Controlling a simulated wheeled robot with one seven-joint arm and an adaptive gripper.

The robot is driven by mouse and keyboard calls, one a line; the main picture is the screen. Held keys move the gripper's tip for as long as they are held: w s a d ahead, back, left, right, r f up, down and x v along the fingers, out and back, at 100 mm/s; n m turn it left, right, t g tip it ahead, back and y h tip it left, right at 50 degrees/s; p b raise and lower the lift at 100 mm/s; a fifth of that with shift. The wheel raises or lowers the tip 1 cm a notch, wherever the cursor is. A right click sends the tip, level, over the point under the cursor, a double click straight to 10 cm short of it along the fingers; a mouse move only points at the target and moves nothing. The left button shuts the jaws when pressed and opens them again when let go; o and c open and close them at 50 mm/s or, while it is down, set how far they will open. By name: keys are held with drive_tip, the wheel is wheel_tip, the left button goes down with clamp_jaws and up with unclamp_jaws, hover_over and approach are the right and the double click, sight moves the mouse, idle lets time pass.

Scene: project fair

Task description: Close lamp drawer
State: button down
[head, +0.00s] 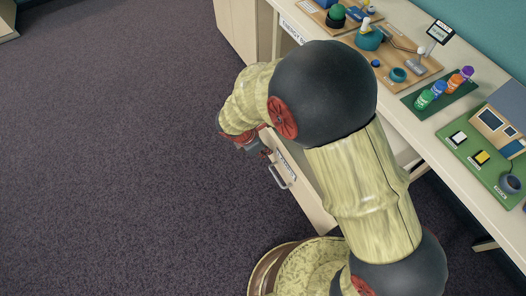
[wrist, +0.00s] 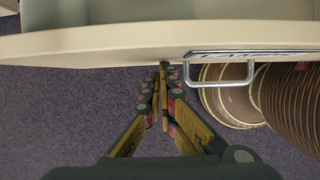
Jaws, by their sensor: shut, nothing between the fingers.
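The lamp drawer (head: 318,205) stands out from under the white table in the head view, with its front panel, label and metal handle (head: 281,176) facing left. In the wrist view the drawer front (wrist: 110,40) runs across the top, and the handle (wrist: 250,74) is right of the fingers. My gripper (wrist: 163,68) is shut and empty, its fingertips at or very near the drawer front's face, left of the handle. I cannot tell whether they touch it. In the head view my arm hides part of the drawer and most of my gripper (head: 264,149).
The white table (head: 404,112) carries a wooden board (head: 427,66) with parts, a dark green mat (head: 420,97) with coloured bottles, and a green board (head: 470,155) with blocks. A cabinet (head: 236,25) stands beyond. The carpet (head: 110,150) on the left is clear.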

drive_tip(key=w+d+p, duration=0.4)
drive_tip(key=w+d, duration=0.3)
drive_tip(key=d, duration=0.3)
drive_tip(key=w+d+p, duration=0.5)
drive_tip(key=w+d, duration=0.2)
drive_tip(key=d, duration=0.4)
drive_tip(key=w+d+p, duration=0.4)
drive_tip(key=w+d, duration=0.3)
drive_tip(key=d, duration=0.3)
drive_tip(key=shift+w+d, duration=0.1)
drive_tip(key=shift+d, duration=0.1)
drive_tip(key=shift+a, duration=0.1)
